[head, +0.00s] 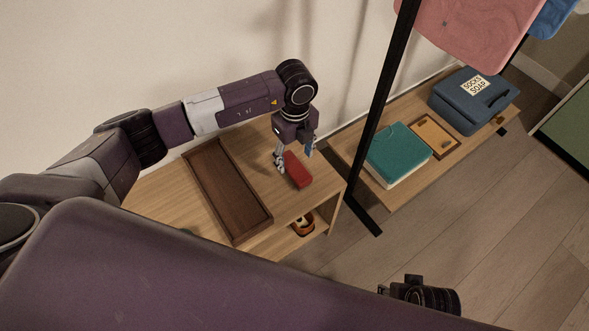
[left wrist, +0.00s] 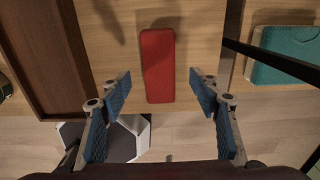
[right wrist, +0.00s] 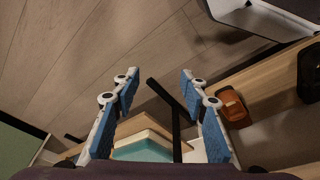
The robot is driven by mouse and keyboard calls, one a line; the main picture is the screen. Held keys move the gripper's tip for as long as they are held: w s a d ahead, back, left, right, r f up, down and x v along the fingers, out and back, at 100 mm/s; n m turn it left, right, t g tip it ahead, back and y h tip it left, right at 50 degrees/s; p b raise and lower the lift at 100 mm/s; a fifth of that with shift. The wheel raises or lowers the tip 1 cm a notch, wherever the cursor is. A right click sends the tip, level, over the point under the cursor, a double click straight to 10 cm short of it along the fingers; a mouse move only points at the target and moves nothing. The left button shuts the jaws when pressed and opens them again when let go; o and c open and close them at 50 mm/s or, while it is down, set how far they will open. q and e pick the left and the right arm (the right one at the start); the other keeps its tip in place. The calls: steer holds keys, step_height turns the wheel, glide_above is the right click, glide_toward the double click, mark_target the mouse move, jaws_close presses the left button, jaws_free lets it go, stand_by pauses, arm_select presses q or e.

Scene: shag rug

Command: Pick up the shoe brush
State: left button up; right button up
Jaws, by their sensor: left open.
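A red, oblong block (head: 298,168), which looks like the shoe brush, lies on the wooden table; no bristles show. In the left wrist view the red block (left wrist: 158,66) lies between the lines of my fingers, its long side running away from me. My left gripper (head: 294,157) is open above it, with a finger to each side and clear gaps between; its blue pads (left wrist: 160,88) show there too. My right gripper (right wrist: 158,88) is open and empty over the floor, away from the block.
A dark wooden tray (head: 211,199) lies left of the block. An orange-brown item (head: 304,226) sits on the shelf below. Beyond a black rack post (head: 379,110), a low bench holds a teal book (head: 398,150), a small wooden tray (head: 434,136) and a blue box (head: 470,103).

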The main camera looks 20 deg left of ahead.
mark_target(295, 166)
arm_select(q)
step_height(295, 166, down, 4)
steer(key=shift+f+b, duration=0.2)
steer(key=shift+b, duration=0.15)
arm_select(e)
step_height(295, 166, up, 3)
steer(key=shift+w+r, duration=0.1)
steer(key=shift+r, duration=0.05)
arm_select(q)
steer(key=shift+s, duration=0.1)
steer(key=c, duration=1.3)
